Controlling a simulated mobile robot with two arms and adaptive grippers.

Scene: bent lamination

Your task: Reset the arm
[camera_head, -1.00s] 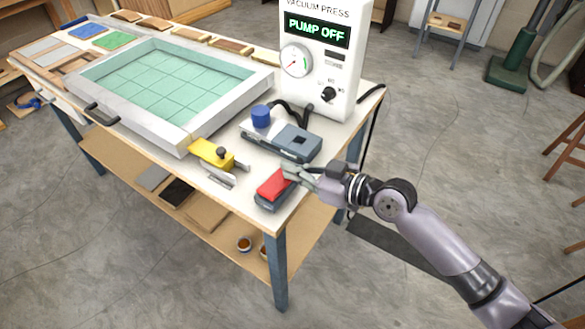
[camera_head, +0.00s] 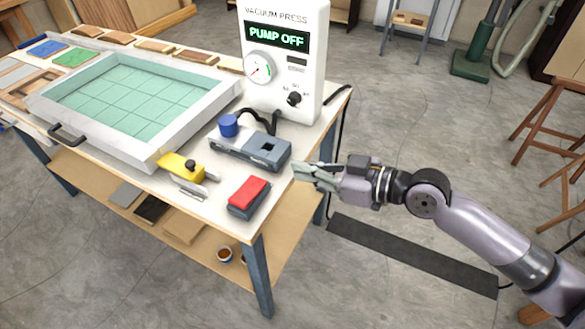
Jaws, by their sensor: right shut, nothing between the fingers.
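My right gripper (camera_head: 312,174) is shut and empty. It hangs at the right edge of the workbench (camera_head: 222,210), to the right of the red-topped block (camera_head: 247,196) and apart from it. My right arm (camera_head: 480,230) reaches in from the lower right, over the floor. My left gripper is not in view.
A white vacuum press box (camera_head: 285,75) reads "PUMP OFF". Near it are a grey device (camera_head: 262,150), a blue cylinder (camera_head: 228,125), a yellow tool (camera_head: 180,166) and a white-framed press bed (camera_head: 205,122). A dark mat (camera_head: 410,255) lies on the floor. A wooden stool (camera_head: 550,125) stands right.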

